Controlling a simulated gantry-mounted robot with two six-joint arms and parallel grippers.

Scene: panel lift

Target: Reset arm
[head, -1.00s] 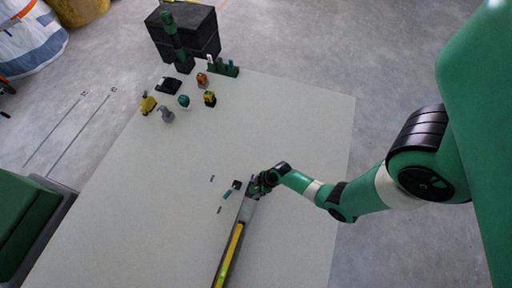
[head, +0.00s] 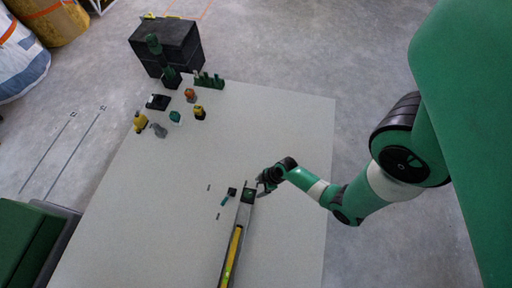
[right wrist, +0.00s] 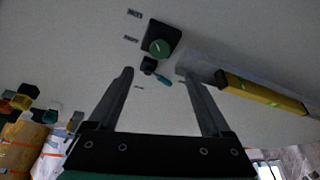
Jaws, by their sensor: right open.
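My right gripper (head: 262,187) is open and empty. It is just right of the far end of a long grey bar (head: 245,212) with a yellow strip (head: 232,255) along it, lying on the pale table (head: 160,210). In the right wrist view my two fingers (right wrist: 156,73) stand spread with nothing between their tips. The yellow strip (right wrist: 262,92) lies beyond them to the right. A dark square with a green round top (right wrist: 160,40) shows past the fingertips. My left gripper is out of view.
A small dark block (head: 232,191) and a teal piece (head: 225,201) lie left of the bar's end. Several small coloured items, such as a yellow one (head: 140,122), stand at the far left. A black case (head: 168,45) is behind the table. The table's right side is clear.

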